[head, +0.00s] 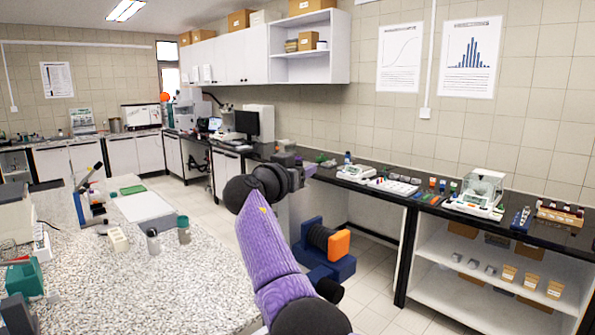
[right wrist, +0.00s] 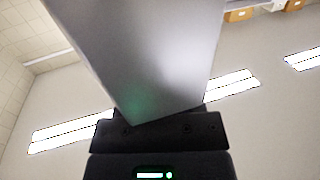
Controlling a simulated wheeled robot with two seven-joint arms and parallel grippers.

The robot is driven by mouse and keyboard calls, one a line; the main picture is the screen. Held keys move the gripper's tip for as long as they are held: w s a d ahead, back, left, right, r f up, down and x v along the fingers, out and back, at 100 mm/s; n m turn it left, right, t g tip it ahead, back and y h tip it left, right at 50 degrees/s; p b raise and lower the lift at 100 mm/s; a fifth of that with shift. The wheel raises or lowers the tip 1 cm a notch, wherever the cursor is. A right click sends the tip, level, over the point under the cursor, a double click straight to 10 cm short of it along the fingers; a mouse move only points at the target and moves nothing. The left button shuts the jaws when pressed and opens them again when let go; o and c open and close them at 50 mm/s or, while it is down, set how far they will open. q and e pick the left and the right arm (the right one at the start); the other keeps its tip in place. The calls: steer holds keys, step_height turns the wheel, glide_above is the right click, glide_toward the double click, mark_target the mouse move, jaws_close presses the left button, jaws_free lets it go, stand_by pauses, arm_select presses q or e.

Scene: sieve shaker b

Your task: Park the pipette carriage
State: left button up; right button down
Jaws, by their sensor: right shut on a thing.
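My right arm reaches away from the lower middle of the head view, and my right gripper (head: 298,174) is at its far end, close to the dark bench along the wall. Its fingers are small and partly hidden by the wrist. In the right wrist view a smooth grey block (right wrist: 150,60) fills the middle, rising from the gripper's dark body (right wrist: 160,135); the gripper is shut on it. I cannot tell whether this block is part of the pipette carriage. No pipette carriage is clearly recognisable. My left gripper is not in view.
The dark wall bench (head: 545,232) on the right carries a balance (head: 477,195) and racks. Tiled floor (head: 215,214) lies open between them.

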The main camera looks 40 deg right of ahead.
steer(key=shift+r, duration=0.15)
steer(key=shift+c, duration=1.1)
jaws_free()
steer(key=shift+d, duration=0.25)
steer(key=shift+a, duration=0.15)
steer(key=b+v, duration=0.3)
steer(key=v, duration=0.6)
steer(key=shift+s+a, duration=0.15)
steer(key=shift+a, duration=0.2)
